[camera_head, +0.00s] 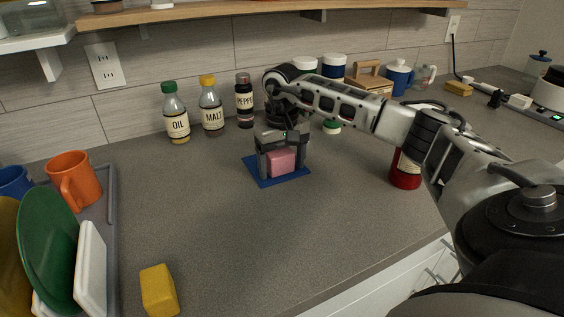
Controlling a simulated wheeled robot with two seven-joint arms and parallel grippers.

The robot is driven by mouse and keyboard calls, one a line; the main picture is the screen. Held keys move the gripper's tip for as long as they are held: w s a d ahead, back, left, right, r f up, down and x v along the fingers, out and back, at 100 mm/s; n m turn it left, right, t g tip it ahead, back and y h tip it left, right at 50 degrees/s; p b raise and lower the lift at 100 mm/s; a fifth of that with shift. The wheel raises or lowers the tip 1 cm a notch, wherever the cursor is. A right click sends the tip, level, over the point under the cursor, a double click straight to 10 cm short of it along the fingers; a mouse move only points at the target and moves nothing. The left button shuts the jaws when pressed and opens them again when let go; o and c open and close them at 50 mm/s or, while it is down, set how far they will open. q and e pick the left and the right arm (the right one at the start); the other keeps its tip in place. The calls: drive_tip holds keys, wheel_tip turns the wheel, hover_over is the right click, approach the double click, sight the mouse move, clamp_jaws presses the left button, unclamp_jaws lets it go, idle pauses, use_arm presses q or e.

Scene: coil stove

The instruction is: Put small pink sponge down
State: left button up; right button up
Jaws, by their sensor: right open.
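The small pink sponge (281,162) stands on a dark blue mat (292,181) on the grey counter. My right gripper (279,170) points down over the mat, with one finger on each side of the sponge. Its jaws are open; whether a finger touches the sponge, I cannot tell. The sponge's upper part is partly hidden by the gripper body. My left gripper is out of view.
Oil (176,115), malt (211,107) and pepper (244,101) bottles stand behind the mat. A red bottle (404,177) stands to its right. A yellow sponge (159,290) lies near the front, beside a dish rack (111,228). The counter left of the mat is clear.

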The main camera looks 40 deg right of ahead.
sight(282, 155)
drive_tip(key=shift+r, duration=0.1)
wheel_tip(282, 155, up, 12)
idle(0.5)
idle(0.4)
